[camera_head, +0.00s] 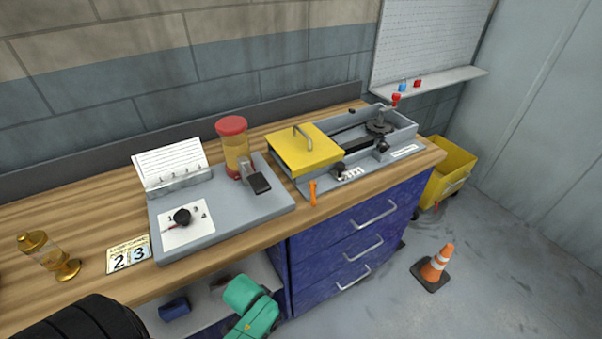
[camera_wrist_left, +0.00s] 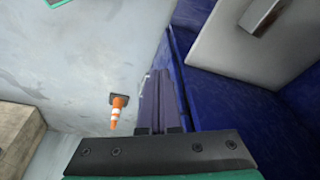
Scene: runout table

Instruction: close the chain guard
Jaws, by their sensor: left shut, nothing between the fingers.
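The chain guard (camera_head: 303,151) is a yellow cover with a grey bar handle on top. It sits over the left part of a grey chain-drive housing (camera_head: 404,122) at the right of the bench. The right part of the housing is uncovered, showing a dark sprocket (camera_head: 380,126) and a bar beside it. My left gripper (camera_wrist_left: 161,88) is shut and empty in the left wrist view, with the floor and blue cabinet beyond it. A green part of my arm shows low in the head view, below the bench edge and away from the guard. My right gripper is not in view.
An orange lever (camera_head: 313,193) stands at the housing's front left corner. Left of it are a grey board (camera_head: 225,222), a red-capped jar (camera_head: 233,145) and a brass oiler (camera_head: 48,254). Blue drawers (camera_head: 350,240) with protruding handles lie below. A cone (camera_head: 437,262) stands on the floor.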

